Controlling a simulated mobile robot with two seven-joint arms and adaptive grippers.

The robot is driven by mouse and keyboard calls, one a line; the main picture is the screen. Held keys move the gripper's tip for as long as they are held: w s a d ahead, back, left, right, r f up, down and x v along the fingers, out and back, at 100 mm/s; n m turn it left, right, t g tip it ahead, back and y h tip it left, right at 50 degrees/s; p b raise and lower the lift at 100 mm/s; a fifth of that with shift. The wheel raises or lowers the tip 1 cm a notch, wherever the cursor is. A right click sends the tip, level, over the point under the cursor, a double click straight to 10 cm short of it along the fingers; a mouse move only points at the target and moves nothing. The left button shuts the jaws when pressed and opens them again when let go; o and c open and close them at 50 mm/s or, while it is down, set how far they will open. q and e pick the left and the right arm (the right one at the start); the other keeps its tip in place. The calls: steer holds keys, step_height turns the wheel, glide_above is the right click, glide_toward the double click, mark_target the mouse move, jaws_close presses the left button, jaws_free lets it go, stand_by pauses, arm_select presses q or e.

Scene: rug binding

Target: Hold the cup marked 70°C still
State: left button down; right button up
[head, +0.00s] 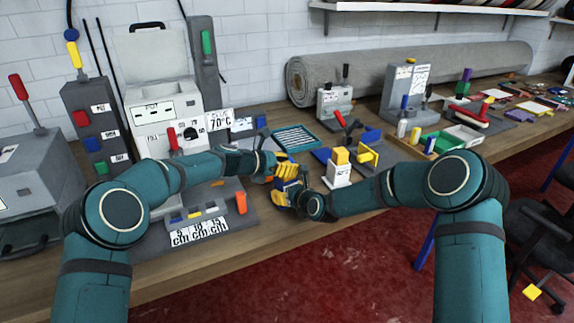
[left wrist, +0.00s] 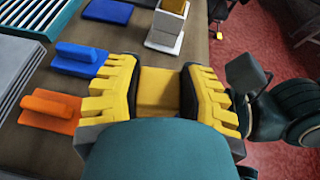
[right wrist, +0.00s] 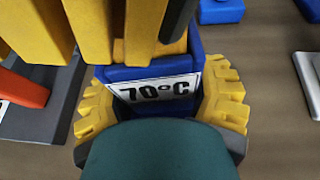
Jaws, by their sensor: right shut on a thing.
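The cup marked 70°C (right wrist: 155,88) is a blue box-shaped cup with its white label facing the right wrist camera. My right gripper (right wrist: 160,108) is shut on it, with yellow fingers on both sides; in the head view the right gripper (head: 289,196) is low, at the table's front. A yellow-tan block (left wrist: 160,90) shows at the cup's top. My left gripper (left wrist: 160,85) is just above, its spread fingers on either side of this block; whether they touch it is unclear. In the head view the left gripper (head: 284,168) and the fingers partly hide the cup.
An orange handled block (left wrist: 48,110) and a blue handled block (left wrist: 80,60) lie beside the left gripper. A white stand with a yellow top (head: 340,168) is close to the right. A 70°C sign (head: 219,121) stands behind. The table's front edge is near.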

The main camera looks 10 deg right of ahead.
arm_select(q)
steer(key=c, duration=1.4)
jaws_free()
steer(key=shift+c, duration=1.4)
steer(key=shift+r, duration=0.1)
steer(key=shift+r, duration=4.2)
arm_select(e)
steer(key=o, duration=1.4)
steer(key=shift+o, duration=0.2)
